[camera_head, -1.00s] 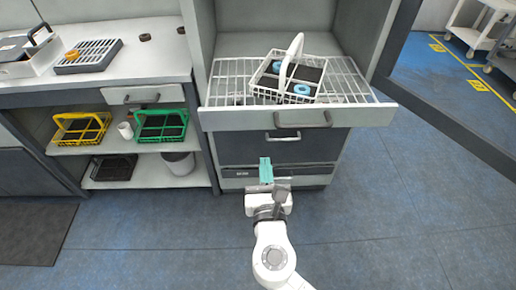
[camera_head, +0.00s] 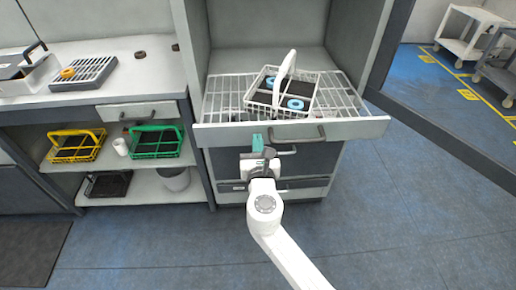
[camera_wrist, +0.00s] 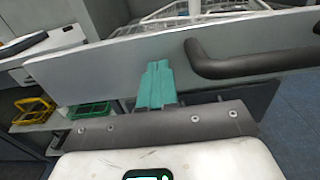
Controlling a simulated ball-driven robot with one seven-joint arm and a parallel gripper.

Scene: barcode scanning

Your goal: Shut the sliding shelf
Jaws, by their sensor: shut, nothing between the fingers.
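The sliding shelf (camera_head: 222,134) is pulled out of the grey cabinet, with a wire rack top, a pale front panel and a dark bar handle (camera_head: 298,134). A white basket (camera_head: 262,98) with blue rings and dark inserts stands on it. My gripper (camera_head: 258,142) has teal fingers, shut and empty, just below and in front of the panel, left of the handle. In the wrist view the fingers (camera_wrist: 156,84) overlap the shelf's front panel (camera_wrist: 90,72), left of the handle (camera_wrist: 250,62). I cannot tell if they touch it.
Closed drawers sit below the shelf. At left a counter (camera_head: 130,72) holds a grey tray (camera_head: 95,72); yellow (camera_head: 76,146) and green (camera_head: 156,142) baskets stand underneath. A dark frame (camera_head: 450,137) runs at right. The blue floor in front is clear.

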